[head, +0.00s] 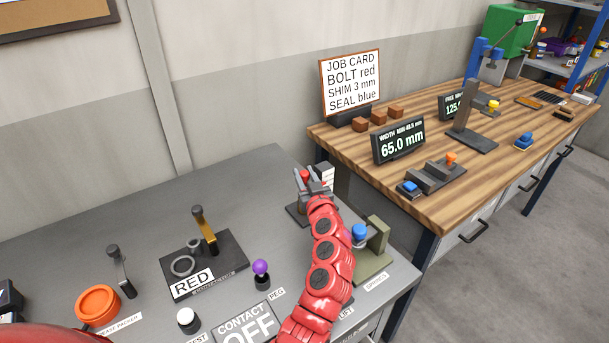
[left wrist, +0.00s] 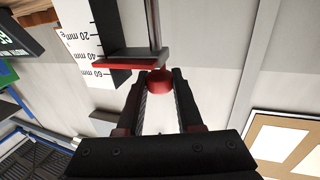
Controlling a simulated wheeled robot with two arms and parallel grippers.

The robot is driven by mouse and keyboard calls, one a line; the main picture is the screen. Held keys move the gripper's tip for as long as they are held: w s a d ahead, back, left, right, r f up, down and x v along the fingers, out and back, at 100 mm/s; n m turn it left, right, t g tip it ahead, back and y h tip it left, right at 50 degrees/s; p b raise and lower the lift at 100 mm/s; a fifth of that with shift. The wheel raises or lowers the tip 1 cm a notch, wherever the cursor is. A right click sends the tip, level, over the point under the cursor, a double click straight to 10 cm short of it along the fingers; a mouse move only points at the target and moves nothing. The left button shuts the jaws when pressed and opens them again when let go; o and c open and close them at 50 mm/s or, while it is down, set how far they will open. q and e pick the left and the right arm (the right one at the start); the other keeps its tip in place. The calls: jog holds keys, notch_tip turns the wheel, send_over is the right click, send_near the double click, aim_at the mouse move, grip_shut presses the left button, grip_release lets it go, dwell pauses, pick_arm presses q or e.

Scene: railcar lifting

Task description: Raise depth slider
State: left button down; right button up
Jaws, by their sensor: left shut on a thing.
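The depth slider stands at the far right of the grey bench. Its red knob (head: 305,175) shows at my left gripper (head: 313,185), with the white scale (head: 326,173) just behind. In the left wrist view the red knob (left wrist: 159,81) sits between the fingertips of my left gripper (left wrist: 159,92), which is shut on it. A thin metal rod (left wrist: 154,25) meets the knob. A red pointer bar (left wrist: 130,58) lies beside the scale (left wrist: 82,35), near the 40 and 60 mm marks; the exact reading is unclear. My right gripper is out of view.
A green-grey stand with a blue knob (head: 359,231) is close right of my left arm. A purple knob (head: 260,267) and a dark plate with a RED label (head: 192,283) lie left. The wooden bench (head: 440,210) is beyond, with a job card (head: 351,83).

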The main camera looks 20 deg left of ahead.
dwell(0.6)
pick_arm(q)
jog(key=shift+r+b, duration=0.5)
jog(key=shift+r, duration=0.65)
jog(key=c, duration=0.8)
grip_release()
jog(key=shift+c, duration=0.2)
jog(key=shift+s+d+f, duration=0.1)
jog(key=shift+s+d, duration=0.25)
jog(key=b+v, duration=0.4)
jog(key=v, duration=1.2)
jog(key=shift+s, duration=0.2)
